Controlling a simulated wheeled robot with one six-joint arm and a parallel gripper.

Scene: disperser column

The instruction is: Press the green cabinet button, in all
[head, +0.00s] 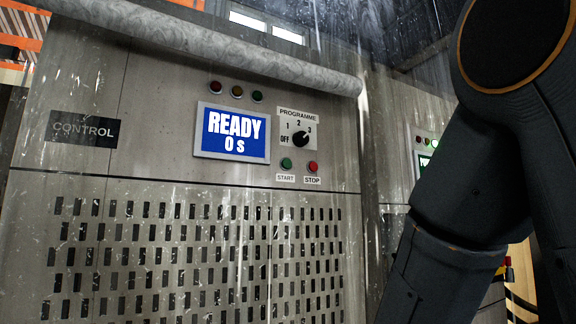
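The green cabinet button (286,163) sits on the grey control cabinet (150,150), above a label reading START. A red button (313,166) labelled STOP is just to its right. My dark arm fills the right side of the head view, apart from the button in the picture. My gripper is outside the view.
Red, amber and green lamps (237,91) sit above the display. A thick grey pipe-like roll (200,45) crosses the cabinet's top. Slotted perforations cover the lower panel. Nothing covers the buttons.

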